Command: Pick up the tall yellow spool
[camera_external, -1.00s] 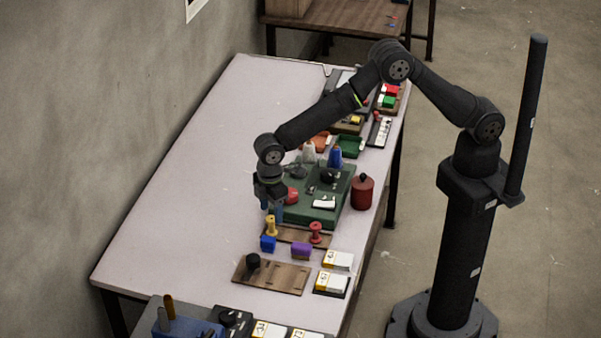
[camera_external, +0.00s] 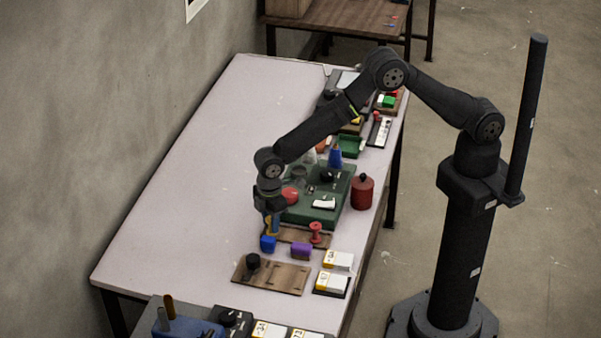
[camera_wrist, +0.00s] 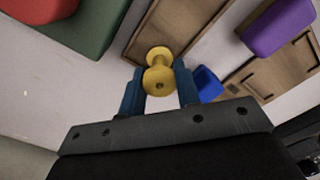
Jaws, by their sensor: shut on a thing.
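The tall yellow spool (camera_wrist: 158,78) stands between the two blue fingers of my gripper (camera_wrist: 160,88) in the wrist view. The gripper is shut on it. In the external view my gripper (camera_external: 271,226) is low over the left end of a brown wooden board (camera_external: 300,235). There the fingers largely hide the yellow spool (camera_external: 267,225). I cannot tell whether the spool's base is off the board.
A red spool (camera_external: 316,232) stands on the same board. A blue block (camera_external: 268,243) and a purple block (camera_external: 301,250) lie close in front. A green box (camera_external: 303,214) is just behind. The table's left side (camera_external: 180,210) is clear.

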